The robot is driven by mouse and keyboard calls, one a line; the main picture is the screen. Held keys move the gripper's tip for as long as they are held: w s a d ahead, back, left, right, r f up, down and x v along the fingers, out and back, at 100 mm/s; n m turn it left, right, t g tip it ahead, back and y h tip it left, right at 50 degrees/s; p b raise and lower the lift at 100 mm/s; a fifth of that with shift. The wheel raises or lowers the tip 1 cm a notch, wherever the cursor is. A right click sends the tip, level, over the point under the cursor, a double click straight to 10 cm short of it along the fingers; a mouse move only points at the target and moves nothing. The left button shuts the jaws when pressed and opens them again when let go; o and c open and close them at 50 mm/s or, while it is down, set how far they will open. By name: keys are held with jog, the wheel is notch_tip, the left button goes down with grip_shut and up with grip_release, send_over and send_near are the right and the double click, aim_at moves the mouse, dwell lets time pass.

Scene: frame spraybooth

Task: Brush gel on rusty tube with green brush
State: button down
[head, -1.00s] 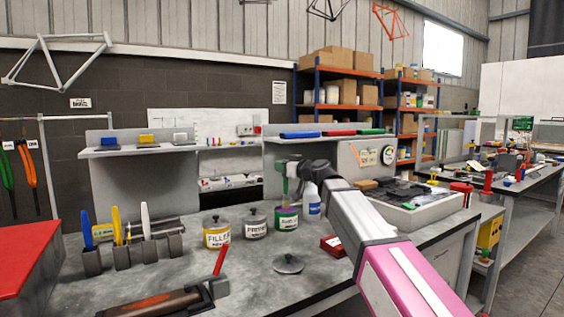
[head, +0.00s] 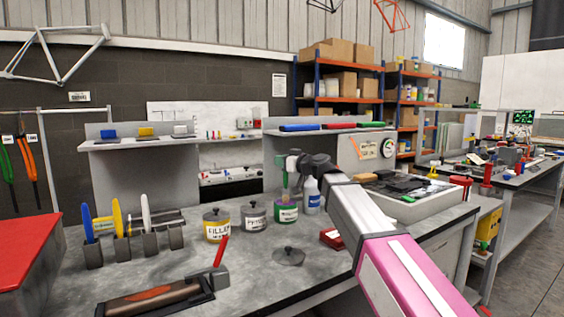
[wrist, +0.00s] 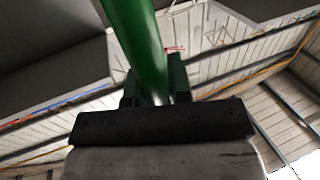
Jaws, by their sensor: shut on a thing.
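My gripper (head: 287,166) is shut on the green brush (head: 285,181) and holds it upright. The brush's green handle (wrist: 143,45) also crosses the wrist view between the dark jaws. The brush's lower end is at the mouth of the green-labelled pot (head: 286,212); I cannot tell how deep it is inside. A round grey lid (head: 288,256) lies on the bench in front of the pot. The rusty tube (head: 155,300) lies in a dark holder with a red handle (head: 221,250) at the front left of the bench.
A yellow-labelled filler pot (head: 216,226) and a primer pot (head: 254,217) stand left of the green-labelled one. A white spray bottle (head: 311,196) stands close on its right. Blue, yellow and white tools stand in blocks at the left. Clear bench lies around the lid.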

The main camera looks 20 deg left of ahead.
jog(key=shift+f, duration=0.45)
dwell(0.4)
dwell(0.5)
notch_tip(320, 180, up, 7)
dwell(0.8)
dwell(0.7)
